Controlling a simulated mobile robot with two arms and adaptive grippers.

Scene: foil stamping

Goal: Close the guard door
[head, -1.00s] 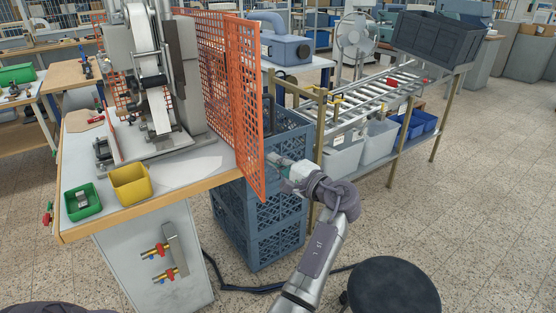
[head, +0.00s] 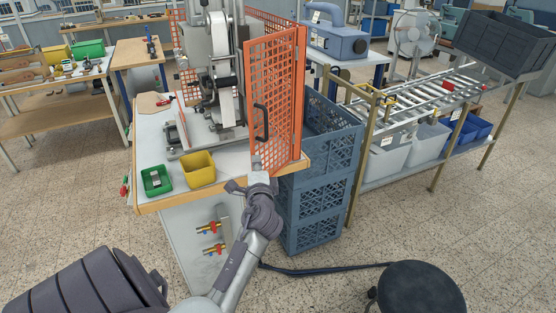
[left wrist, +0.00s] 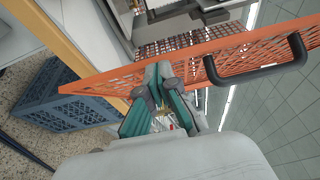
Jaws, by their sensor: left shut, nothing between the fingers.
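The guard door (head: 273,95) is an orange mesh panel with a dark handle (head: 261,123) near its left edge. It stands at an angle at the right front of the stamping press (head: 212,75), leaving the press open to view on the left. My left gripper (head: 257,166) is shut and empty, at the lower left edge of the door. In the left wrist view, the fingers (left wrist: 161,82) are close against the door mesh (left wrist: 200,55), with the handle (left wrist: 257,62) to their right. Contact is hard to tell. My right gripper is not in view.
A green bin (head: 156,181) and a yellow bin (head: 199,170) sit on the table's front left. Blue crates (head: 318,198) are stacked right of the table. A black stool (head: 415,287) stands at the lower right. The floor in front is otherwise mostly clear.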

